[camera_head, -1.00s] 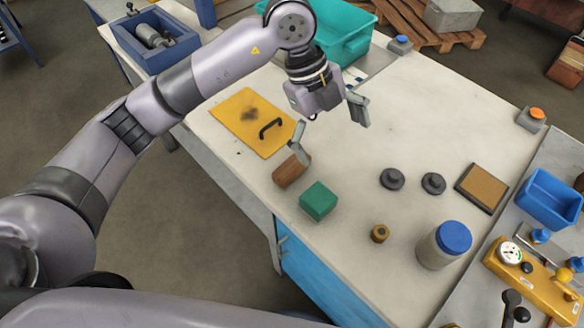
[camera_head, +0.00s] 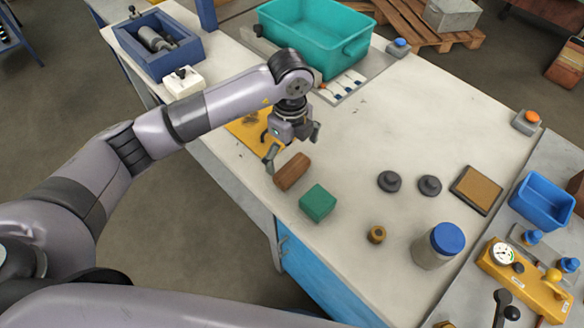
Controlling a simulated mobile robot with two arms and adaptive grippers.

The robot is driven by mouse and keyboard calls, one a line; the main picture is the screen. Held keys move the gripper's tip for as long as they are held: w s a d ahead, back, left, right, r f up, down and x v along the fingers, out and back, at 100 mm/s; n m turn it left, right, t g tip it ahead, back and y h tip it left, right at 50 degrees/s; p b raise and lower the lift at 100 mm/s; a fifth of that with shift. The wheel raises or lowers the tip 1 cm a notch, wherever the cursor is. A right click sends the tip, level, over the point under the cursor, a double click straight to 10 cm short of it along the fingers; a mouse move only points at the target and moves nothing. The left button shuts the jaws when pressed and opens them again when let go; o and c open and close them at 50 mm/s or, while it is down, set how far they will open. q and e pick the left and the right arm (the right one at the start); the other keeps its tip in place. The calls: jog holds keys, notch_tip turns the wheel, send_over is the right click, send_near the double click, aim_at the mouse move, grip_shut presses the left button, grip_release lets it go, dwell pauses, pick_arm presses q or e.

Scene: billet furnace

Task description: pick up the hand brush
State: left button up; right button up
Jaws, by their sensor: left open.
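A brown wooden block-like thing (camera_head: 292,172), which looks like the hand brush, lies on the pale worktop near its left edge. I cannot make out bristles on it. My left gripper (camera_head: 293,147) is open and empty, just beyond the brown thing in the picture. Its left finger comes down close to the far end of the brown thing; I cannot tell whether they touch. My right gripper is not in view.
A green block (camera_head: 318,203) lies just right of the brown thing. A yellow plate (camera_head: 247,131) is partly hidden behind my left gripper. Two dark knobbed discs (camera_head: 389,181), a brass ring (camera_head: 376,235) and a blue-lidded jar (camera_head: 438,245) stand further right. The worktop's upper middle is clear.

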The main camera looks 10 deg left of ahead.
aim_at(292, 167)
pick_arm(q)
jog(key=f, duration=0.1)
jog(key=f+p, duration=0.1)
jog(key=f, duration=0.1)
jog(key=f+p, duration=0.1)
jog(key=f, duration=0.1)
jog(key=shift+s+d+f, duration=0.2)
jog(key=shift+s+d, duration=0.05)
jog(key=shift+s, duration=0.1)
jog(key=shift+f, duration=0.25)
jog(key=shift+c, duration=0.5)
jog(key=c, duration=1)
jog(key=shift+w+r, duration=0.1)
jog(key=shift+r, duration=0.05)
jog(key=shift+r+b, duration=1.55)
jog(key=shift+r, duration=8.35)
